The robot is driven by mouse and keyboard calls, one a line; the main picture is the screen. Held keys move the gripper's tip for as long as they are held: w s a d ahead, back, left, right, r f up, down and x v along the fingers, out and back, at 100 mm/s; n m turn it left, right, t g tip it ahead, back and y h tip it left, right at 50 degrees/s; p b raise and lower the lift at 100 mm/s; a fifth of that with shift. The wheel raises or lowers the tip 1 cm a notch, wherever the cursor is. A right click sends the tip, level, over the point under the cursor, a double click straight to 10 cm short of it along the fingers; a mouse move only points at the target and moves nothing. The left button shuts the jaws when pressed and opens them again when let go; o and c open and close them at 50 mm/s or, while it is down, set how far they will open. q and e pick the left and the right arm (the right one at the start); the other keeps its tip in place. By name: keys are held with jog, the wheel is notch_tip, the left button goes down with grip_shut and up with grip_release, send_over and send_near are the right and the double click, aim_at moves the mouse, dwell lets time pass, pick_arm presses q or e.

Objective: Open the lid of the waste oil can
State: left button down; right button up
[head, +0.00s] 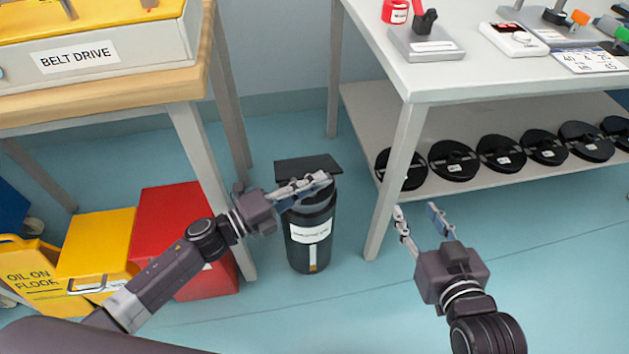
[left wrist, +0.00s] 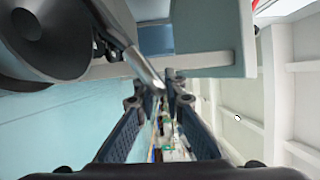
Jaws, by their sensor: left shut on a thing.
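The waste oil can (head: 311,235) is a black cylinder with a white label, upright on the floor between the two tables. Its flat dark lid (head: 306,165) shows at the top, tilted above the can's rear. My left gripper (head: 324,180) reaches in from the left across the can's top, at the lid's near side, and is shut on a thin part there. In the left wrist view a grey bar (left wrist: 146,67) runs to the fingertips (left wrist: 168,85). The fingers hide part of the can's mouth. My right gripper (head: 415,208) is open and empty, right of the can.
A white table (head: 440,85) stands at right, its leg close to the can; several black reels (head: 453,160) lie on its lower shelf. At left are the belt drive table (head: 150,93), a red box (head: 180,235) and a yellow box (head: 98,250). Floor in front is clear.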

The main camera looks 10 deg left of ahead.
pick_arm(q)
jog(key=p, duration=0.1)
jog(key=w+r+n+p, duration=0.1)
jog(key=shift+a+r+y+p, duration=0.2)
jog(key=shift+r+y+p, duration=0.05)
jog(key=shift+y+p, duration=0.1)
pick_arm(e)
jog(key=s+d+f+g+h, duration=0.2)
jog(key=s+d+f+g, duration=0.3)
jog(key=s+f+g, duration=0.3)
jog(key=s+f, duration=0.3)
jog(key=s, duration=0.3)
jog(key=shift+f+m+g, duration=0.25)
jog(key=shift+m+g, duration=0.05)
jog(key=shift+d, duration=0.1)
pick_arm(q)
jog(key=c, duration=2)
grip_release()
jog(key=v, duration=1.2)
jog(key=shift+f, duration=0.1)
jog(key=shift+w, duration=0.1)
